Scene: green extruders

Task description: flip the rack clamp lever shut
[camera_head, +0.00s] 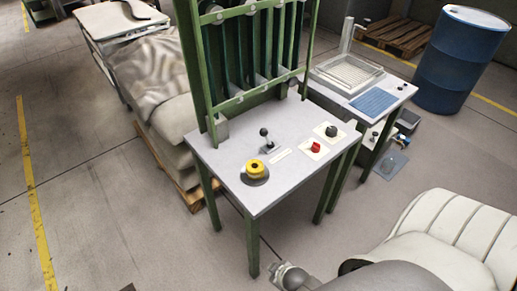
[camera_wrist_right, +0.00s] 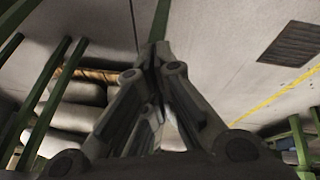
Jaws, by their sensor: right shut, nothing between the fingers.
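A small lever with a black ball knob (camera_head: 265,132) stands up from the light grey top of the green-legged table (camera_head: 215,148), in front of the green rack (camera_head: 247,98). It is the only lever I can make out; whether it is the rack clamp lever I cannot tell. My right gripper (camera_wrist_right: 157,52) shows in the right wrist view, with its fingers together and nothing between them. The lever does not show in that view. My left gripper is not in view.
On the table top are a yellow button (camera_head: 255,167), a red knob (camera_head: 315,148) and a black knob (camera_head: 331,131). A second table (camera_head: 397,91) with a blue pad stands behind right, near a blue barrel (camera_head: 462,60). Wrapped sacks (camera_head: 150,80) lie left of the rack. Floor at front left is clear.

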